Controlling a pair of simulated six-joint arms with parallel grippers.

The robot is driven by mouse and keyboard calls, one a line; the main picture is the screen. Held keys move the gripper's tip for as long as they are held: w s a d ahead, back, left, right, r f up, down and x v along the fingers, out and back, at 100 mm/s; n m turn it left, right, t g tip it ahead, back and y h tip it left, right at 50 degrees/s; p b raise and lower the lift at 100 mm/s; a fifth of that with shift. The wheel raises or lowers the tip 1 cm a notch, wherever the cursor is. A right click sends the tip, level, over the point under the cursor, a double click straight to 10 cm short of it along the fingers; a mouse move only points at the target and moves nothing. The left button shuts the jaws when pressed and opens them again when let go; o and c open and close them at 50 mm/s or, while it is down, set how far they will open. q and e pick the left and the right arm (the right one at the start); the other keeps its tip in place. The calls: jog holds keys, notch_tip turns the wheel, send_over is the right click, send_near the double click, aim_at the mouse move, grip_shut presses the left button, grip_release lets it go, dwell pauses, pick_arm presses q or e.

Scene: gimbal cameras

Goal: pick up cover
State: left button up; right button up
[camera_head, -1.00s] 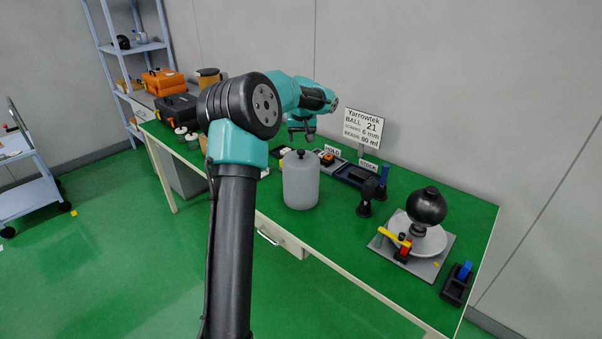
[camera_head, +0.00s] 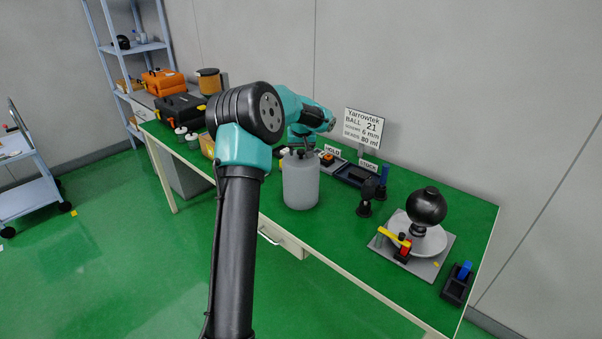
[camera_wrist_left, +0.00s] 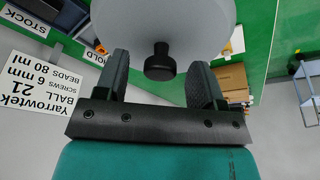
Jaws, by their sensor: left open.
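The cover looks to be the pale, translucent cylinder (camera_head: 301,187) standing upright on the green table, with a black knob on its top. In the left wrist view the cover (camera_wrist_left: 165,20) fills the top, and its knob (camera_wrist_left: 160,66) shows between the two fingers. My left gripper (camera_head: 302,147) is at the knob, with its fingers partly hidden by the arm and small in the head view. In the wrist view my left gripper (camera_wrist_left: 158,75) is open, with gaps between the knob and both fingers. My right gripper is not in view.
A sign (camera_head: 363,130) and dark trays (camera_head: 356,174) stand behind the cover. To the right are a black ball (camera_head: 427,206) on a round stand and a small black holder (camera_head: 457,284). Black and orange cases (camera_head: 178,110) sit at the far left. The table front is clear.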

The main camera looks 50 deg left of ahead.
pick_arm(q)
jog(key=shift+c, duration=0.4)
grip_shut()
dwell(0.4)
